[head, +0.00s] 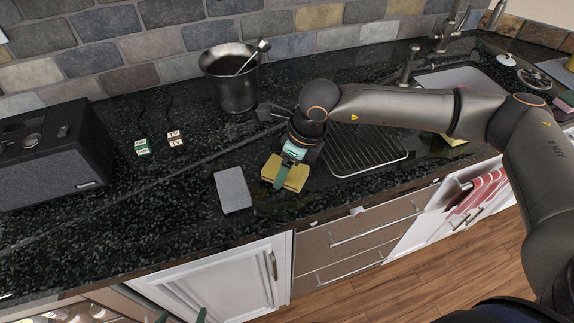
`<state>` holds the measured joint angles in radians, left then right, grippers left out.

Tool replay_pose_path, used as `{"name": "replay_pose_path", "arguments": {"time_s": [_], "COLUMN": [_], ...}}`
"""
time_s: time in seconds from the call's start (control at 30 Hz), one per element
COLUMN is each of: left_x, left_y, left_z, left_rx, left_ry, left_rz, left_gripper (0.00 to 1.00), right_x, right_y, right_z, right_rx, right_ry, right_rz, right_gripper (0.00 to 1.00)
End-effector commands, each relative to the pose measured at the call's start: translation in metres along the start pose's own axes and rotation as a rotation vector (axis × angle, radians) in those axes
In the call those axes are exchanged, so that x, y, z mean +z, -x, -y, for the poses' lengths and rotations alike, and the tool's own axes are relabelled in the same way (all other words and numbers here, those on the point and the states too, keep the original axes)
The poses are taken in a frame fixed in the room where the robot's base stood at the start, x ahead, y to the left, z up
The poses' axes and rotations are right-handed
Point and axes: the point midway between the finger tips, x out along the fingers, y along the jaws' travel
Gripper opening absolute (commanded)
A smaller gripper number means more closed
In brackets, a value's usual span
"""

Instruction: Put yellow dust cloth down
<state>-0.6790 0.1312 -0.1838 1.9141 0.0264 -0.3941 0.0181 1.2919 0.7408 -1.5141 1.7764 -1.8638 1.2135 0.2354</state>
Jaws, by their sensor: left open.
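The yellow dust cloth (297,176) is a folded yellow pad at the front part of the dark counter, left of the drying rack. My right gripper (284,172), on the arm from the right, points down at it. One green finger lies across the cloth; the other finger is hidden, so I cannot tell whether the jaws grip it. I cannot tell whether the cloth rests fully on the counter. My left gripper (181,317) shows only as two green fingertips, apart and empty, at the bottom edge.
A grey flat pad (233,190) lies just left of the cloth. A metal drying rack (375,158) is to the right, a steel bucket (230,85) behind. Bare counter (130,210) lies between.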

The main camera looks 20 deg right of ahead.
Motion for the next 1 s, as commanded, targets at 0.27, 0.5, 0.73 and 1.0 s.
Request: {"name": "replay_pose_path", "arguments": {"time_s": [0.27,0.5,0.73,1.0], "left_x": [0.0,0.003,0.003,-0.001], "left_y": [0.0,-0.003,-0.003,0.0], "left_z": [0.0,0.0,0.0,0.0], "left_rx": [0.0,0.0,0.0,0.0], "left_ry": [0.0,0.0,0.0,0.0], "left_rz": [0.0,0.0,0.0,-0.001], "left_gripper": [1.0,1.0,1.0,1.0], "right_x": [0.0,-0.001,-0.001,0.0], "right_y": [-0.002,-0.004,-0.004,0.004], "right_z": [0.0,0.0,0.0,0.001], "right_rx": [0.0,0.0,0.0,-0.002], "right_ry": [0.0,0.0,-0.001,-0.001], "right_rz": [0.0,0.0,0.0,0.002], "right_gripper": [0.22,0.88,1.0,1.0]}}
